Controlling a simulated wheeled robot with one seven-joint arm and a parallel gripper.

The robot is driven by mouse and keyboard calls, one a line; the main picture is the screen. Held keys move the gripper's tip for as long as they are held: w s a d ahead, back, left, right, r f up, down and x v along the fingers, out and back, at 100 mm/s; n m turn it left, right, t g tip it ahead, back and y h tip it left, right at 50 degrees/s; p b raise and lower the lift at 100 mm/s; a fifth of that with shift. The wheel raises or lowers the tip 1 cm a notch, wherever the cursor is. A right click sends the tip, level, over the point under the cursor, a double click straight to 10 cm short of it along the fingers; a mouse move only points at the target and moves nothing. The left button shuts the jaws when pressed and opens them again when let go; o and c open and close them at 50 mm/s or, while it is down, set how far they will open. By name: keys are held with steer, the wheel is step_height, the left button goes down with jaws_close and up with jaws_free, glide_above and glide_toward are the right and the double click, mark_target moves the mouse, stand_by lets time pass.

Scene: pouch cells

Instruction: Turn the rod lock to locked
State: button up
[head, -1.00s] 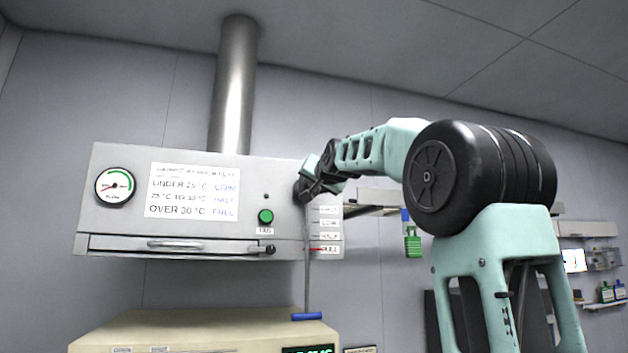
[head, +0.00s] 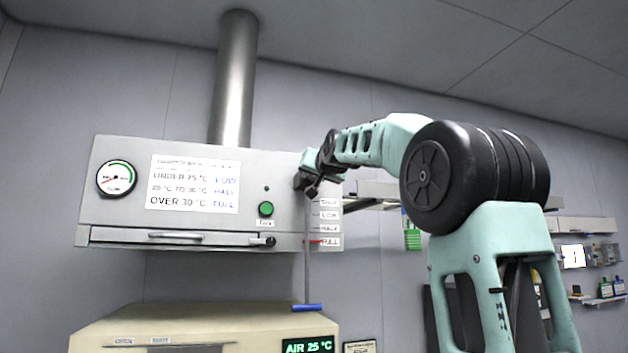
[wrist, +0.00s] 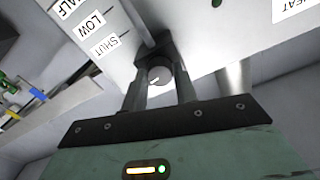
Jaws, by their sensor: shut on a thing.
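The rod lock (wrist: 159,77) shows in the wrist view as a small round grey knob with a pale line across its face. It sits between the two fingers of my gripper (wrist: 160,80), which is shut on it. No locked or unlocked lettering is readable. In the head view my gripper (head: 306,182) is at the right end of the hood front, hiding the lock. Below it hangs the thin damper rod (head: 307,270) with a blue handle (head: 307,307) at its lower end. A red pointer on the rod is at the FULL label (head: 329,241).
The grey hood (head: 120,225) carries a flow gauge (head: 116,179), a temperature chart (head: 193,184) and a green button (head: 265,209). A beige machine (head: 110,325) below shows AIR 25 °C. A shelf (wrist: 50,108) lies left in the wrist view.

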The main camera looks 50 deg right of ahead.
steer(key=n+b, duration=0.2)
steer(key=n, duration=0.2)
steer(key=shift+f+n, duration=0.15)
steer(key=shift+n, duration=0.15)
steer(key=n+b, duration=0.1)
steer(key=n, duration=0.2)
steer(key=shift+n, duration=0.4)
steer(key=n, duration=0.3)
steer(key=shift+b, duration=0.35)
steer(key=shift+n, duration=2.2)
steer(key=o, duration=1)
steer(key=shift+s+b, duration=0.1)
steer(key=shift+b, duration=0.25)
steer(key=b+v, duration=0.6)
steer(key=v, duration=1.1)
steer(key=shift+s+b, duration=0.15)
steer(key=shift+b, duration=0.15)
